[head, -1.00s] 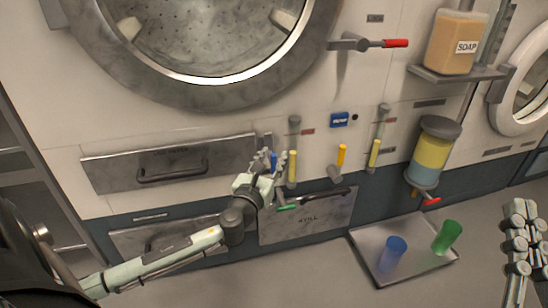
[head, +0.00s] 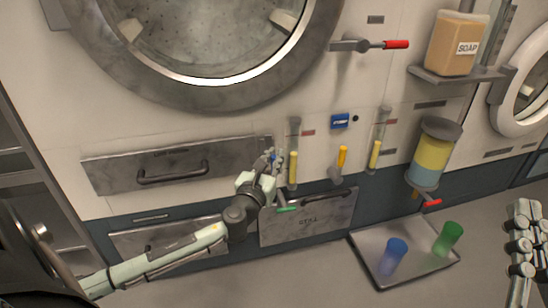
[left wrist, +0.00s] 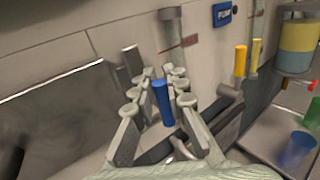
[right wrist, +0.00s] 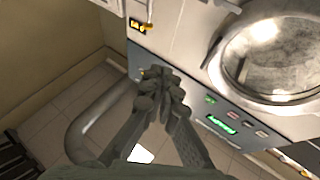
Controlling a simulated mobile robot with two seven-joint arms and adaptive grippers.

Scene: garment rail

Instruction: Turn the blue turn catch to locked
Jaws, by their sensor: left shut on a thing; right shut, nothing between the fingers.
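The blue turn catch (left wrist: 162,101) shows its upright blue handle in the left wrist view, between the fingers of my left gripper (left wrist: 157,88). In the head view only a little blue of the catch (head: 274,156) shows, as my fingers hide most of it. My left gripper (head: 272,161) is shut on it, right of the grey drawer. The catch's base and any markings are hidden. My right gripper (right wrist: 163,85) is shut and empty, away from the catch; it shows at the right edge of the head view (head: 521,220).
Close by are a yellow-handled lever (head: 342,157), yellow-filled tubes (head: 293,168) and a green-tipped handle (head: 287,209). A drawer (head: 107,177) lies left. A tray (head: 370,238) with a blue cup (head: 394,252) and a green cup (head: 448,236) stands lower right.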

